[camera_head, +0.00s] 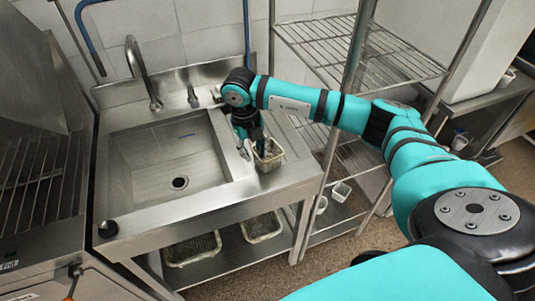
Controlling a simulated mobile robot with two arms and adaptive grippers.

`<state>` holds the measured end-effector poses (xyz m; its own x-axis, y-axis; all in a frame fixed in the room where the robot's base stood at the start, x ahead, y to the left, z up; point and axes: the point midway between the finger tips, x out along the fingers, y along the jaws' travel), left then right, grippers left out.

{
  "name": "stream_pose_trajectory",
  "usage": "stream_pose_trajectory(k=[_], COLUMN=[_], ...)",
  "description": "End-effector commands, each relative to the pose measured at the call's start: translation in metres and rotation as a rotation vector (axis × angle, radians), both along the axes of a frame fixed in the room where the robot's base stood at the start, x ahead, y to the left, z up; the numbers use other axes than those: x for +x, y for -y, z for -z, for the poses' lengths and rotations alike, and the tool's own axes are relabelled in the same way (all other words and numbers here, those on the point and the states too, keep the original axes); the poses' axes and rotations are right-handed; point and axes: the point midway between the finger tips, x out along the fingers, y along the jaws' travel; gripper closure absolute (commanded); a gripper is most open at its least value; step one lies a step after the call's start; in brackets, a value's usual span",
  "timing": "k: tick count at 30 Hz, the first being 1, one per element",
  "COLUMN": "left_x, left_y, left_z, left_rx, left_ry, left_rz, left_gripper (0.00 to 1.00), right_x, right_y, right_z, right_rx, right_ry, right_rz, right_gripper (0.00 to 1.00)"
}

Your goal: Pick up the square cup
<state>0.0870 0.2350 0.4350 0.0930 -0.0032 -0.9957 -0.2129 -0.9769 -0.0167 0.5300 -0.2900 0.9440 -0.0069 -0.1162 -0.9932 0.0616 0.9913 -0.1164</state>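A small square container (270,163), which looks like the square cup, stands on the steel counter to the right of the sink. My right gripper (254,151) points down at its left side. One finger appears just outside its left wall and the other over its opening. The fingers are small and partly overlap the container, so I cannot tell whether they touch or grip it. My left gripper is not in view.
The sink (140,160) with its tap (140,70) lies left of the container. Perforated baskets (192,249) sit on the shelf below. A wire rack (360,55) stands to the right, with small white cups (341,191) low down.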

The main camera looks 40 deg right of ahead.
Motion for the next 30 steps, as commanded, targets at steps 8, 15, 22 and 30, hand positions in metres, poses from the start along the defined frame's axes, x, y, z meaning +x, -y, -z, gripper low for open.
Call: stream_pose_trajectory(k=[8, 15, 22, 30], left_x=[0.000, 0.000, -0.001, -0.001], left_y=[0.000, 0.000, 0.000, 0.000], left_z=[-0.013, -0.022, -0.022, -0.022], left_rx=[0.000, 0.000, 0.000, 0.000], left_ry=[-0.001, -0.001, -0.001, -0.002], left_rz=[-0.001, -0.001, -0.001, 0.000], left_gripper=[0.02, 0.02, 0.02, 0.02], right_x=[0.001, 0.004, 0.005, 0.005], right_y=[0.007, 0.014, 0.014, 0.014], right_z=[0.021, 0.053, 0.058, 0.057], right_rx=[-0.002, 0.000, 0.000, 0.001], right_ry=[-0.005, -0.003, 0.000, 0.000], right_rz=[0.002, 0.000, -0.001, -0.001], right_gripper=[0.69, 0.69, 0.69, 0.98])
